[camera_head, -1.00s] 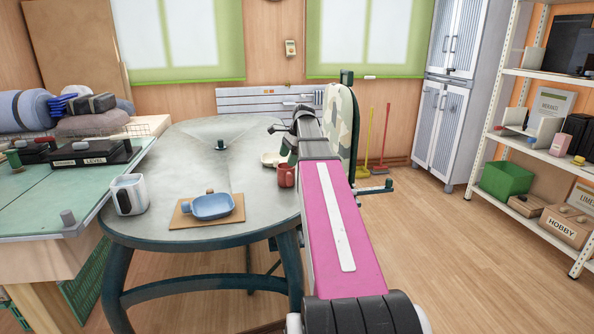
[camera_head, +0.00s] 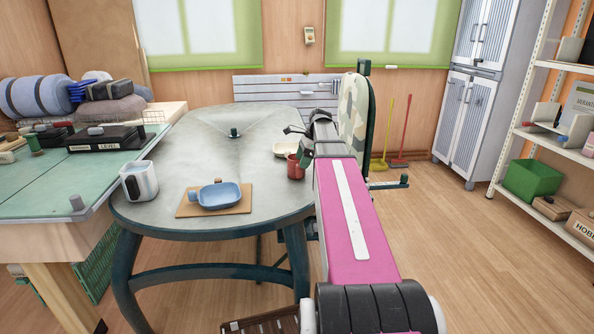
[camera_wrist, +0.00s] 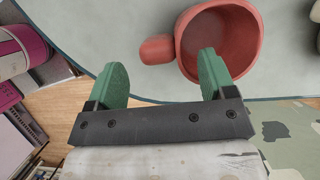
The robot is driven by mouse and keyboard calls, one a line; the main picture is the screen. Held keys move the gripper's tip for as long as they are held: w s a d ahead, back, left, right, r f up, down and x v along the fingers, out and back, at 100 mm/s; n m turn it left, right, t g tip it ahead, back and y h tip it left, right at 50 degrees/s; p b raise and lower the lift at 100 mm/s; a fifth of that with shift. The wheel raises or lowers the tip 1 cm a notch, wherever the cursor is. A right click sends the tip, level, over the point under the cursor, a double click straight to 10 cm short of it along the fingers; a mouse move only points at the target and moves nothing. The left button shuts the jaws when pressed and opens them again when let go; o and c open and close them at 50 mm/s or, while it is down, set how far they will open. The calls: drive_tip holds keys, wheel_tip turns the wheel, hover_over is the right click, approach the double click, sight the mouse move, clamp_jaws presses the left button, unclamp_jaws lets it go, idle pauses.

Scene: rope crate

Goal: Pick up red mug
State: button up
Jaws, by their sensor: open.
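The red mug (camera_head: 295,166) stands on the right side of the grey table (camera_head: 190,260), partly hidden behind my arm in the head view. In the wrist view the red mug (camera_wrist: 220,45) is seen from above, with its round handle (camera_wrist: 157,49) pointing left. My gripper (camera_wrist: 163,70) is open and empty, with green fingers. The right fingertip overlaps the mug's near left edge in the picture. The left fingertip is left of the handle, so the handle shows between the fingers. I cannot tell the height between the fingers and the mug.
A blue dish (camera_head: 221,194) on a brown board (camera_head: 186,211) and a white mug (camera_head: 139,182) stand left of the red mug. A cream dish (camera_head: 284,149) is just behind it. A camouflage-patterned board (camera_head: 356,115) stands by the table's right edge.

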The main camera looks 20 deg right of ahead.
drive_tip(key=x, duration=0.4)
drive_tip(key=shift+f, duration=0.15)
drive_tip(key=c, duration=1.2)
drive_tip(key=shift+r, duration=0.5)
wheel_tip(320, 180, up, 3)
drive_tip(key=shift+r, duration=0.2)
drive_tip(key=a+r, duration=0.6)
drive_tip(key=a, duration=0.5)
drive_tip(key=shift+w+a+r, duration=0.25)
drive_tip(key=shift+a+r, duration=0.1)
drive_tip(key=shift+a, duration=0.05)
